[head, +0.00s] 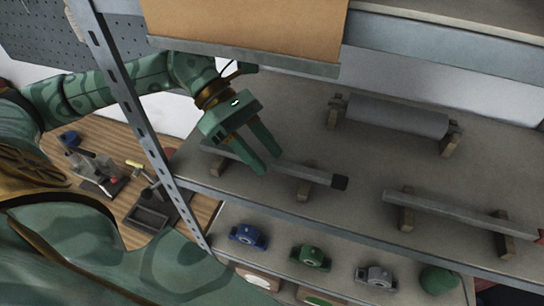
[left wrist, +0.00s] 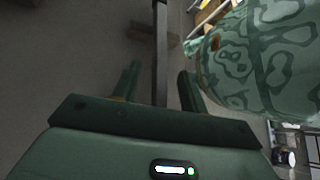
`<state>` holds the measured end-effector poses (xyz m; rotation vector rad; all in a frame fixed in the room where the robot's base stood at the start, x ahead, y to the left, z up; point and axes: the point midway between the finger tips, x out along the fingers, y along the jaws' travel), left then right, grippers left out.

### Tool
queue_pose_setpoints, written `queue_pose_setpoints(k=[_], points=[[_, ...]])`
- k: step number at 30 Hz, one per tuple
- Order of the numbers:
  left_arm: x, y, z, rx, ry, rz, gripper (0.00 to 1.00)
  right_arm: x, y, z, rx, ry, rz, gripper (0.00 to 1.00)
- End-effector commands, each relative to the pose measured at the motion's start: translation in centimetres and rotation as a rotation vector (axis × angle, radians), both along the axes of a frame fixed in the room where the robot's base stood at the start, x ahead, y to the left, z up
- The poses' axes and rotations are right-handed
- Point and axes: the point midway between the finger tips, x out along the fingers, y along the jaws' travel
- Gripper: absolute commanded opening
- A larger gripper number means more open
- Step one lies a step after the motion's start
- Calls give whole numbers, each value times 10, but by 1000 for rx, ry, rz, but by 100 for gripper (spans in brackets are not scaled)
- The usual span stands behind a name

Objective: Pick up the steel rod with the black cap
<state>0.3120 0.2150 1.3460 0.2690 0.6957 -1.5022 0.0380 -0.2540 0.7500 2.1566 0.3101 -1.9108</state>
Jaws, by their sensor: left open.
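The steel rod (head: 308,173) lies across wooden rests on the upper shelf, with its black cap (head: 340,182) at the right end. My left gripper (head: 270,162) is open over the rod's left part, and its fingers hide some of the rod. In the left wrist view the rod (left wrist: 161,55) runs between the two open fingers (left wrist: 157,75), with a gap on both sides. I cannot tell how far down the fingers reach around it. My right gripper is not in view.
A second steel rod (head: 445,214) with a red end lies at the right. A thick grey roller (head: 397,116) rests behind. A slotted metal post (head: 135,115) stands left of my gripper. A brown panel (head: 245,30) hangs above. Blue (head: 248,236) and green (head: 310,257) blocks sit on the lower shelf.

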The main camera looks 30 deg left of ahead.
Motion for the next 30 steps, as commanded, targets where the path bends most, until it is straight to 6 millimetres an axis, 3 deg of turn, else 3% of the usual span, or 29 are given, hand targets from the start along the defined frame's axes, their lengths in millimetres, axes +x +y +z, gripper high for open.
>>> queue_pose_setpoints(k=[2, 7, 22, 30], points=[[0, 0, 0, 0, 0, 0, 43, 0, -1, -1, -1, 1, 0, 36], [0, 0, 0, 0, 0, 0, 0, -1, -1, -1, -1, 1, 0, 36], [0, 1, 1, 1, 0, 0, 0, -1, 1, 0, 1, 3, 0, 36], [0, 0, 29, 0, -3, -1, 0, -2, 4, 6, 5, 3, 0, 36]])
